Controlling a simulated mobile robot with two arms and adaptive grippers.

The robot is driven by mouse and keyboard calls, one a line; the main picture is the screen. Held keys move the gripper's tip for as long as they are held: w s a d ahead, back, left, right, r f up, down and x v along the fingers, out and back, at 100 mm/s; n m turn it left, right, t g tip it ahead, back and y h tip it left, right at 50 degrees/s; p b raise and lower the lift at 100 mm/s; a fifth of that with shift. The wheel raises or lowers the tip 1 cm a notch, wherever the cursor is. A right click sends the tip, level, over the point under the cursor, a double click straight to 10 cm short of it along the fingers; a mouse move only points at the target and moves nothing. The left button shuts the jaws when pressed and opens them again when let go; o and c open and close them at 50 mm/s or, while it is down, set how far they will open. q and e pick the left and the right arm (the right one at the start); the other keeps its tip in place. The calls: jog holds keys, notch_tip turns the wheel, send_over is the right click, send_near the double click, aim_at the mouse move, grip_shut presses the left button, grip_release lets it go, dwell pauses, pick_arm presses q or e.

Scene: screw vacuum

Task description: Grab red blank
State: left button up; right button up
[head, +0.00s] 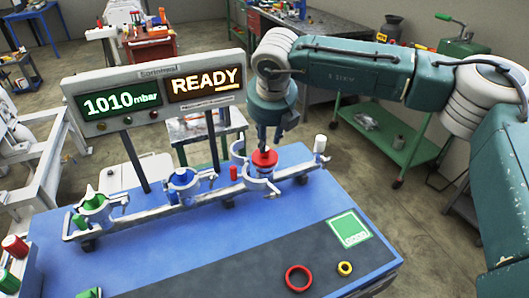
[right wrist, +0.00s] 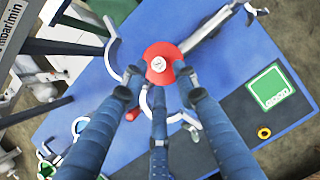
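The red blank (head: 264,158) is a round red piece at the clamp holder on the right part of the metal rail. In the right wrist view it is a red disc (right wrist: 163,62) with a pale centre. My right gripper (head: 277,140) points down just above it in the head view. In the right wrist view its fingers (right wrist: 158,80) are spread, with two tips near the disc's lower edges. I see no clear grip on it; contact is hard to judge. My left gripper is not in view.
A blue table (head: 190,254) carries the rail (head: 155,215), with green (head: 91,198) and blue (head: 182,177) pieces in other holders. A display panel (head: 155,90) reads 1010 mbar and READY. Red (head: 289,279) and yellow (head: 345,268) rings lie in front. A white-topped post (head: 320,144) stands right.

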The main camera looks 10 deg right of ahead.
aim_at(265, 154)
jog(key=p+x, duration=0.1)
jog(key=x, duration=0.2)
jog(key=shift+a+f+p, duration=0.1)
jog(key=shift+f+p, duration=0.15)
jog(key=shift+p, duration=0.05)
jog(key=shift+w+f, duration=0.25)
jog(key=shift+f, duration=0.25)
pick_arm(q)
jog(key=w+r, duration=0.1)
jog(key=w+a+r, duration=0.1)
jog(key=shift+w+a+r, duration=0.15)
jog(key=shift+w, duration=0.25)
pick_arm(e)
jog(key=shift+c, duration=0.2)
grip_shut()
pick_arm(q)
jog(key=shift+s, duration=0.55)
pick_arm(e)
jog(key=shift+r, duration=0.1)
jog(key=shift+r, duration=0.1)
